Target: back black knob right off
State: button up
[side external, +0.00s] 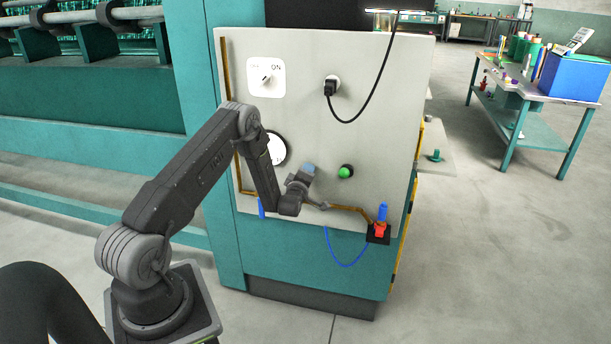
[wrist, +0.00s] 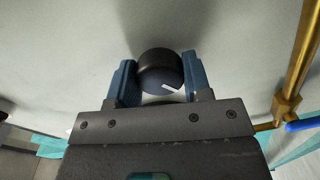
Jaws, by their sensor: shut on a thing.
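The black knob (wrist: 158,66) stands out from the pale panel (wrist: 60,50) in the wrist view. It is round, with a short white mark on its face near the lower right. My gripper (wrist: 159,80) has a blue finger on each side of the knob and is shut on it. In the side view my gripper (side external: 309,169) is up against the lower middle of the panel (side external: 300,60). There the knob is hidden behind the gripper.
A green button (side external: 345,172) is just right of my gripper, and a white dial gauge (side external: 276,149) is to its left. Above are an ON switch (side external: 266,78) and a black plug (side external: 331,88) with a hanging cable.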

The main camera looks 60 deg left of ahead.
jog(key=shift+n, duration=2.2)
jog(key=o, duration=0.9)
jog(key=v, duration=1.4)
